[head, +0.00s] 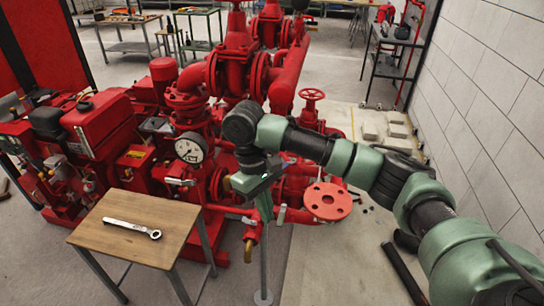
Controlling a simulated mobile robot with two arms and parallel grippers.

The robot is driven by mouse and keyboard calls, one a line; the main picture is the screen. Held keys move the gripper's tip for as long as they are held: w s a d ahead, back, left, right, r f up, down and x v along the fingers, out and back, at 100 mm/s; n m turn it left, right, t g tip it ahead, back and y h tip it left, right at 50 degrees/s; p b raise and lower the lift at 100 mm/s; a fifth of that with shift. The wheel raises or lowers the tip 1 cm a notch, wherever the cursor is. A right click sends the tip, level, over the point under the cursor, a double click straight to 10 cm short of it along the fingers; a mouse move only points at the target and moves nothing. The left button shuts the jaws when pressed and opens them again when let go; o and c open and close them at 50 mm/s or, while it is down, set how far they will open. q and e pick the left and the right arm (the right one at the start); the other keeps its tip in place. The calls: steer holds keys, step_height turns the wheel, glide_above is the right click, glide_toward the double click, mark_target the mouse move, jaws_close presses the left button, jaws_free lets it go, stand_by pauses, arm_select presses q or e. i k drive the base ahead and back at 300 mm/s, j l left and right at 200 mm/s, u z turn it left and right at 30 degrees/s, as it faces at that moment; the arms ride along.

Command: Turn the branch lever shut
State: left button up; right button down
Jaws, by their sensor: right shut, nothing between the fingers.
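My right arm reaches in from the right, and my right gripper (264,204) points down in front of the red pumpset's pipework (230,210). Its fingers are shut with nothing seen between them. A small pale lever-like part (282,213) is on the pipework just right of the fingertips. Another pale handle (180,181) sits to the left, below the round gauge (190,150). I cannot tell for certain which is the branch lever, or whether the gripper touches anything. My wrist hides part of the pipework. My left gripper is not in view.
A wooden table (125,218) with a wrench (132,228) on it stands at front left. A red round flange (327,201) sticks out right of the gripper. A red handwheel (311,95) is behind my arm. A tiled wall (490,90) bounds the right side.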

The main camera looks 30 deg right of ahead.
mark_target(287, 163)
steer(key=i+l, duration=0.35)
steer(key=i, duration=0.2)
steer(key=i+l, duration=0.3)
steer(key=i, duration=0.25)
